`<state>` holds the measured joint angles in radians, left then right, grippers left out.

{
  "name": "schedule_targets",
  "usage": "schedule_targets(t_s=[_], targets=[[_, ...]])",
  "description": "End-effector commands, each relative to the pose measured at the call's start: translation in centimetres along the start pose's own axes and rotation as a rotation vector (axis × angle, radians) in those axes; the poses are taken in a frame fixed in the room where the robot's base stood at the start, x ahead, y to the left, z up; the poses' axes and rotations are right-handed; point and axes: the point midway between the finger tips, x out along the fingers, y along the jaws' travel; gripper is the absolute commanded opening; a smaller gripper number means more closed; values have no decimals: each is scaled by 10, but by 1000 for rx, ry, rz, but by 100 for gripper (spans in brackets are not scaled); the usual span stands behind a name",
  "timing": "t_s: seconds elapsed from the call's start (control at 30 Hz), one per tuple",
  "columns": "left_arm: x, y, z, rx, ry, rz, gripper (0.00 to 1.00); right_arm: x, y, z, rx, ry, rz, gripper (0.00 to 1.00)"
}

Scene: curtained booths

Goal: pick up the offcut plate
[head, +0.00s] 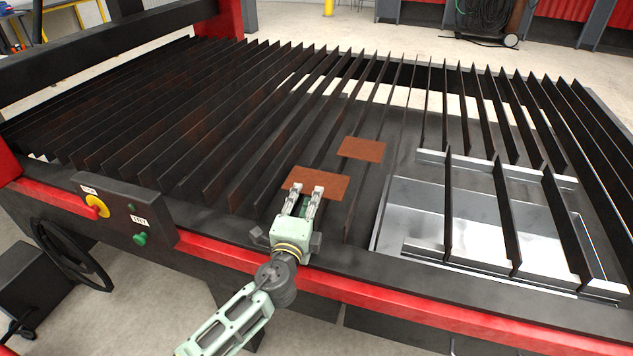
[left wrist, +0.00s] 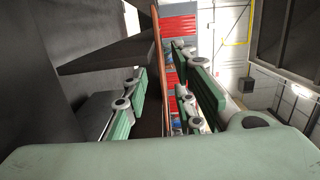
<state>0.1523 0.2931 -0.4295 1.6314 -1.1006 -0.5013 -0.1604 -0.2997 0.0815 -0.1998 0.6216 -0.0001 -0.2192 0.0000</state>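Two rust-brown plates lie on the dark slats in the head view. The nearer plate (head: 330,187) is at my left gripper (head: 306,190), and the farther plate (head: 362,149) lies just beyond it to the right. My left gripper's fingers overlap the near edge of the nearer plate. In the left wrist view, a thin brown plate edge (left wrist: 158,45) shows between the two fingers, with gaps on its sides. The gripper looks open around it. The fingers hide part of the nearer plate. My right gripper is not in view.
Upright dark slats (head: 225,150) fill most of the table bed. A red and black rail (head: 400,310) runs along its front. A control box (head: 125,215) with buttons is at the left. A shiny metal tray (head: 405,205) sits at the right among slats.

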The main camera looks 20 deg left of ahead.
Motion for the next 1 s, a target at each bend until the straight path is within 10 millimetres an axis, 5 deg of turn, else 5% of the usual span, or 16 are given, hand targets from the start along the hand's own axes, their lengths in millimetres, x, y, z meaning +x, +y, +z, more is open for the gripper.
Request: schedule_targets(t_s=[0.2, 0.5, 0.8, 1.0], targets=[[28, -2, -2, -1, 0, -2, 25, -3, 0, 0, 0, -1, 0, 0], [33, -1, -2, -1, 0, 0, 25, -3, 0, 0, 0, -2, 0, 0], [32, -1, -1, -1, 0, 0, 0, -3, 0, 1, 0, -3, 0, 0], [32, -1, -1, -1, 0, 0, 0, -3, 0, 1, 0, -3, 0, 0]])
